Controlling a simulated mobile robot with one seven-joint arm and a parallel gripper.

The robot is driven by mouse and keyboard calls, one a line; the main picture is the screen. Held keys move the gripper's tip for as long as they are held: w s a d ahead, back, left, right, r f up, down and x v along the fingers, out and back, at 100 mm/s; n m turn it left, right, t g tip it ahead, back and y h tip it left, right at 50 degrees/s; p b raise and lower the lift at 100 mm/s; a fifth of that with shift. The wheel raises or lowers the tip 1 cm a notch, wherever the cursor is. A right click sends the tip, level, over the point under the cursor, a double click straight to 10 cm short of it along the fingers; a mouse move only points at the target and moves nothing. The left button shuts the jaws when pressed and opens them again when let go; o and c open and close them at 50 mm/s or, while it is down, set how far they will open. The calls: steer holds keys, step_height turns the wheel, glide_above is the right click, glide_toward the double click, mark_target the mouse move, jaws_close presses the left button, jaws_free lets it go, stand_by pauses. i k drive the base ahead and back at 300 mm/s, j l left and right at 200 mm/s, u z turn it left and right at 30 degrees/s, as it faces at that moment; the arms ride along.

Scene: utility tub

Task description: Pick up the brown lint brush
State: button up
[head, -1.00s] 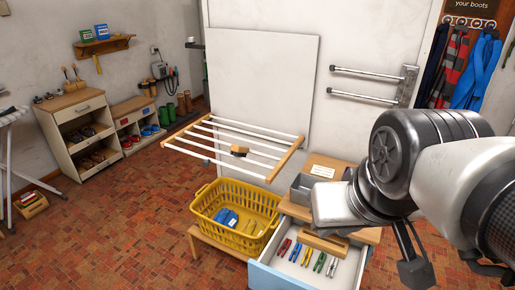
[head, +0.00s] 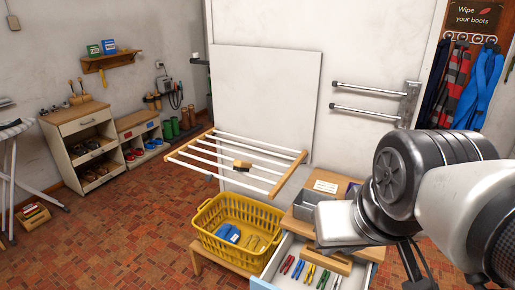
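A small tan-brown block with a dark underside, which looks like the lint brush (head: 242,164), lies across the white bars of the drying rack (head: 290,176). Another wooden bar (head: 328,262) sits over the open drawer, partly below my arm; its kind is unclear. My arm comes in from the right, well to the right of the rack. Dark parts of my gripper (head: 422,284) show at the bottom edge, cut off by the frame, apart from the brush. Whether the fingers are open or shut is not clear.
A yellow laundry basket (head: 205,228) with a blue item stands below the rack. An open drawer (head: 300,252) holds several coloured pegs, under a wooden top (head: 304,214) with a grey bin. Shoe cabinets stand at the back left. The brick floor at left is mostly clear.

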mark_target(240, 165)
steer(key=i+j+z, duration=0.15)
steer(key=j, duration=0.35)
steer(key=j+z, duration=0.15)
steer(key=j, duration=0.4)
steer(key=i+j+z, duration=0.2)
steer(key=j, duration=0.35)
steer(key=i+j+z, duration=0.1)
steer(key=j+z, duration=0.15)
steer(key=j, duration=0.3)
steer(key=j+z, duration=0.25)
steer(key=j, duration=0.25)
steer(key=i+j+z, duration=0.15)
steer(key=j, duration=0.15)
steer(key=i+j+z, duration=0.3)
steer(key=j, duration=0.35)
steer(key=i+j+z, duration=0.15)
steer(key=j, duration=0.2)
